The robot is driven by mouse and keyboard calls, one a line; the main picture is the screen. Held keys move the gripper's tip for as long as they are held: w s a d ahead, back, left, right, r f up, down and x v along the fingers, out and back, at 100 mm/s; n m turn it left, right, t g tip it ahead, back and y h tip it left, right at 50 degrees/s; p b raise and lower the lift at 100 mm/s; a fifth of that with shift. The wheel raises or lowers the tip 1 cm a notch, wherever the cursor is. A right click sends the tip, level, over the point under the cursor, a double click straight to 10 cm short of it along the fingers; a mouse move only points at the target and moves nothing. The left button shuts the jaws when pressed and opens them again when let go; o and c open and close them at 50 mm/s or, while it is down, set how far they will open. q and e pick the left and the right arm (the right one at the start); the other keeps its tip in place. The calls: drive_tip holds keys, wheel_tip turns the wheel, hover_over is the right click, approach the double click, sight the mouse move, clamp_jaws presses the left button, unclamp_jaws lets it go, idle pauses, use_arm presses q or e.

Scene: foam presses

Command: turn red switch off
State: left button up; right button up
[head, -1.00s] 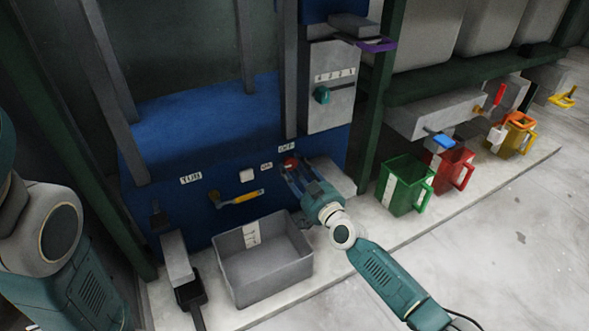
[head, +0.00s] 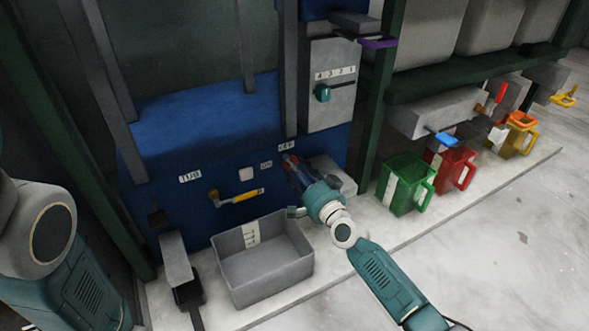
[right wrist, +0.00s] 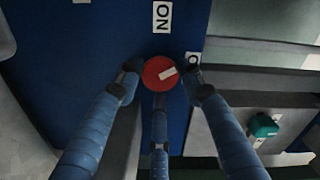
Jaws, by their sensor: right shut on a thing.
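The red switch (head: 287,158) is a round knob on the blue press front, beside the ON label (head: 266,163) and below the OFF label (head: 286,146). My right gripper (head: 292,163) reaches it from the lower right and partly hides it. In the right wrist view, the red switch (right wrist: 158,73) sits between the fingertips of my right gripper (right wrist: 160,80), which is shut on it. The knob's white mark slants toward a partly hidden label at its right; the ON label (right wrist: 162,17) is above. My left arm shows at the left edge, its gripper out of view.
A grey box with a teal knob (head: 322,93) is above right. Green (head: 405,184) and red (head: 452,169) containers stand right.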

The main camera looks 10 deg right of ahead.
drive_tip(key=m, duration=0.4)
drive_tip(key=shift+w+d+r+b, duration=0.2)
drive_tip(key=shift+d+r+b, duration=0.1)
drive_tip(key=shift+d+r, duration=0.1)
drive_tip(key=shift+f+m, duration=0.1)
drive_tip(key=shift+m, duration=1.2)
drive_tip(key=o, duration=0.9)
drive_tip(key=shift+f, duration=0.1)
drive_tip(key=shift+o, duration=1.1)
drive_tip(key=shift+d, duration=0.1)
drive_tip(key=shift+f, duration=0.1)
